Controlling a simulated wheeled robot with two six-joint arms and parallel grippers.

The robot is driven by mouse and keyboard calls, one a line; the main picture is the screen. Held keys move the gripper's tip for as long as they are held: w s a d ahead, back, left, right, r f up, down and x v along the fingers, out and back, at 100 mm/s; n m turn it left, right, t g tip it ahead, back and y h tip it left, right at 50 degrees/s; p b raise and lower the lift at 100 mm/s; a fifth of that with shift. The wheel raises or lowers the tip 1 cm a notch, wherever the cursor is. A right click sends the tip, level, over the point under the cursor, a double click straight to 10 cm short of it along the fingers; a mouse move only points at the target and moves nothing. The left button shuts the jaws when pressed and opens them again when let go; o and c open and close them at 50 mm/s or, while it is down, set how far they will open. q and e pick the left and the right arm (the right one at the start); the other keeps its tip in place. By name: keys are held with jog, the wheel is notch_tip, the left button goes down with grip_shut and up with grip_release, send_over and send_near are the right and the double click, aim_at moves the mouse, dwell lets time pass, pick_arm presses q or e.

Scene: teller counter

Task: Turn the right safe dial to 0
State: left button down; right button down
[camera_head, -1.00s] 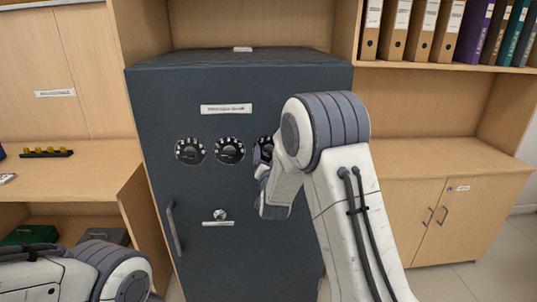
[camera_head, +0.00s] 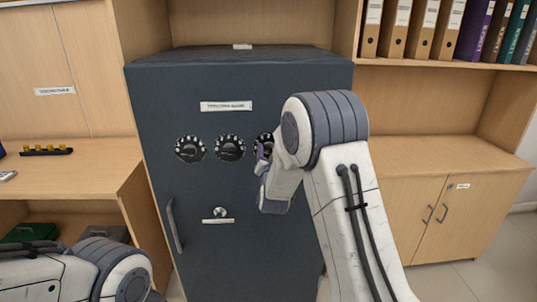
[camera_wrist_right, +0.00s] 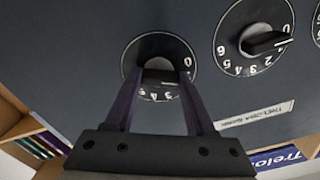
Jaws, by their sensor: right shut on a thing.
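The dark grey safe (camera_head: 270,250) has three black dials with white marks in a row on its door. The right safe dial (camera_head: 260,139) is partly hidden by my right gripper (camera_head: 264,153) in the head view. In the right wrist view, the purple fingers of my right gripper (camera_wrist_right: 160,76) are closed on the knob of this dial (camera_wrist_right: 160,45), one finger on each side. White digits show along its lower rim, partly between the fingers; I cannot read its setting surely. My left gripper is out of view; only part of the left arm shows at lower left.
The middle dial (camera_head: 230,148) and left dial (camera_head: 190,149) sit beside the right one. Below are a small round lock (camera_head: 220,212) and an upright door handle (camera_head: 174,226). Wooden cabinets (camera_head: 440,200) and a desk (camera_head: 75,176) flank the safe.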

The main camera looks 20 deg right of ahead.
jog(key=n+b, duration=0.1)
jog(key=n, duration=0.1)
jog(key=shift+f+n, duration=0.1)
jog(key=shift+n, duration=0.2)
jog(key=shift+n+b, duration=0.35)
jog(key=shift+n, duration=0.85)
jog(key=shift+c, duration=1.2)
grip_release()
jog(key=b+v, duration=0.1)
jog(key=v, duration=0.9)
jog(key=shift+s, duration=0.25)
jog(key=shift+a, duration=0.15)
